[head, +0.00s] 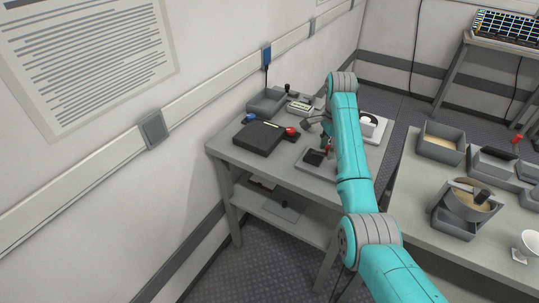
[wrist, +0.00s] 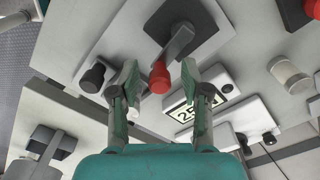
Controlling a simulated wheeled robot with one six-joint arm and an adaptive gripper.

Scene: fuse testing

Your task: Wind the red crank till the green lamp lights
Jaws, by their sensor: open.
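The red crank shows in the wrist view as a red knob (wrist: 160,78) on a grey crank arm (wrist: 180,42), which turns on a dark square base (wrist: 190,18). My gripper (wrist: 161,70) is open, with one finger on each side of the red knob and visible gaps between. In the head view the dark crank base (head: 316,157) sits on the grey bench, and my arm partly covers the crank and gripper. I cannot pick out a green lamp in either view.
A digital display box (wrist: 192,118) stands close beside my right finger, and a dark knob (wrist: 94,76) is left of my gripper. A black case (head: 259,138) lies left of the crank. A second table (head: 410,195) with trays and a pot stands to the right.

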